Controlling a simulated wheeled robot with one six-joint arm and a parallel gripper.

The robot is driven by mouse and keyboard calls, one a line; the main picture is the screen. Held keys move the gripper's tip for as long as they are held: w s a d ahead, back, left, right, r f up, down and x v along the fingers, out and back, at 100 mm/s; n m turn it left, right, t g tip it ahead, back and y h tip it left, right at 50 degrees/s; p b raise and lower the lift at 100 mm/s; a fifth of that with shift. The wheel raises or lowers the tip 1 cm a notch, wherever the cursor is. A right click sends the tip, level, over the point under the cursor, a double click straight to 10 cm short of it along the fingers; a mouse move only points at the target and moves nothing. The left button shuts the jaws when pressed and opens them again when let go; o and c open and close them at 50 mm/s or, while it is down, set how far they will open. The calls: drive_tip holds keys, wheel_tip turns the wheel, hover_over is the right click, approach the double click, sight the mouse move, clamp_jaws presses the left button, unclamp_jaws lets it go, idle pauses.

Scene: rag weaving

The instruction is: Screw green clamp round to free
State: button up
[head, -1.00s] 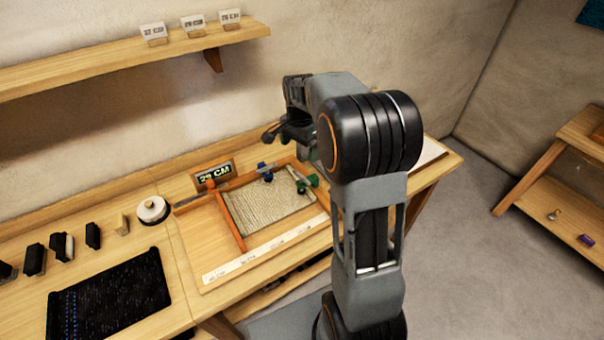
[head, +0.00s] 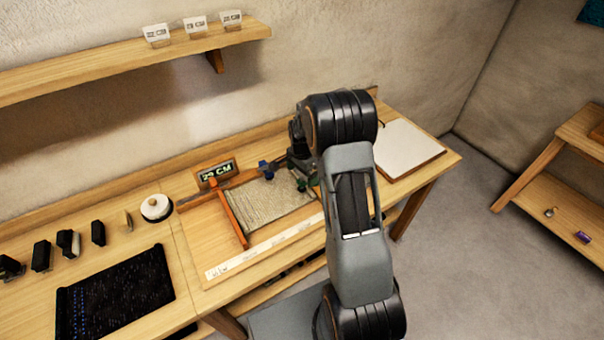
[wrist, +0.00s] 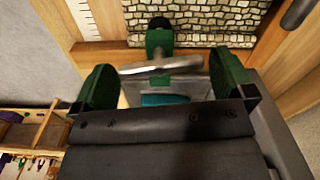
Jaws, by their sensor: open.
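The green clamp (head: 301,185) sits at the right end of the woven piece on the frame. In the wrist view, the green clamp (wrist: 158,40) stands upright in the picture with a metal cross-bar (wrist: 160,66) in front of it. My gripper (wrist: 165,80) is open, its two green-faced fingers apart on the left and right of the bar. I see no clear contact between fingers and bar. In the head view my gripper (head: 301,164) is low over the clamp and partly hides it.
A blue clamp (head: 266,170) sits at the frame's back edge, near the "29 CM" display (head: 215,173). An orange bar (head: 233,219) crosses the frame's left side. A white ruler strip (head: 262,246) lies in front. A pale board (head: 408,148) lies to the right.

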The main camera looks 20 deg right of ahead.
drive_tip(key=shift+f, duration=0.6)
drive_tip(key=c, duration=0.6)
